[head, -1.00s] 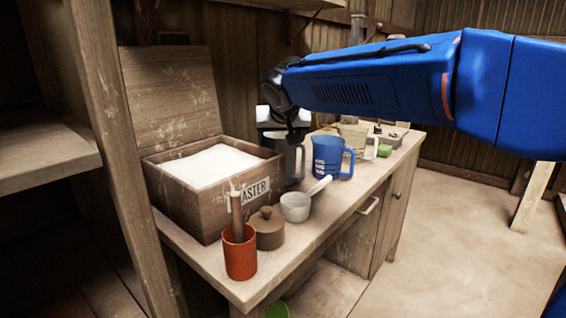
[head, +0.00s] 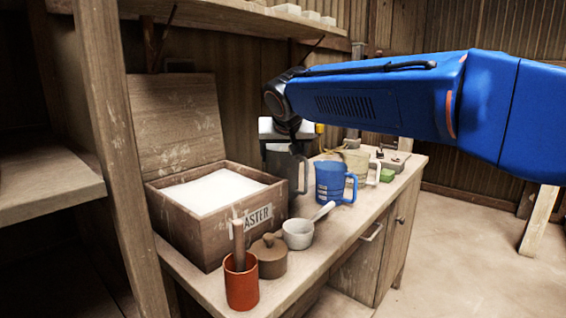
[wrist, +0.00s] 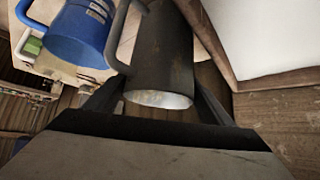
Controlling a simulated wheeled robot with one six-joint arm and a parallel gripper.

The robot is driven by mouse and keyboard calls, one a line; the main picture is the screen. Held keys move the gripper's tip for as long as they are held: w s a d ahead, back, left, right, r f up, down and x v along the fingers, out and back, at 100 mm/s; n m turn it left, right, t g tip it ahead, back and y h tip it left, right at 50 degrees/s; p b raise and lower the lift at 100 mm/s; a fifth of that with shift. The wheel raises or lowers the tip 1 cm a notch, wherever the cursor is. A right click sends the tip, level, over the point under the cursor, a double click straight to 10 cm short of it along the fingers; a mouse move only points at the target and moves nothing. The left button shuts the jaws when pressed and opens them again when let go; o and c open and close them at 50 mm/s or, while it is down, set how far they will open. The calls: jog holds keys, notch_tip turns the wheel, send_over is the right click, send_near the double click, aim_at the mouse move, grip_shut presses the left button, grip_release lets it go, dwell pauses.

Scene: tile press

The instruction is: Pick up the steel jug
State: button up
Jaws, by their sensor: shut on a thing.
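The steel jug is dark grey with a loop handle. In the wrist view the steel jug (wrist: 163,55) fills the middle, between the two fingers of my gripper (wrist: 155,100), with its pale round end nearest me. In the head view the steel jug (head: 279,166) is partly hidden behind the plaster box and below my wrist; its handle faces right. My gripper (head: 284,140) is shut on it from above. The jug looks upright and slightly raised, though its base is hidden.
A blue measuring jug (head: 335,182) stands close to the right. The open plaster box (head: 195,235) is at left. A white-grey pan (head: 298,234), lidded brown pot (head: 269,257) and red cup (head: 241,283) stand in front. A shelf (head: 250,18) runs above.

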notch_tip(320, 180, up, 12)
jog(key=shift+r, duration=0.25)
dwell(1.2)
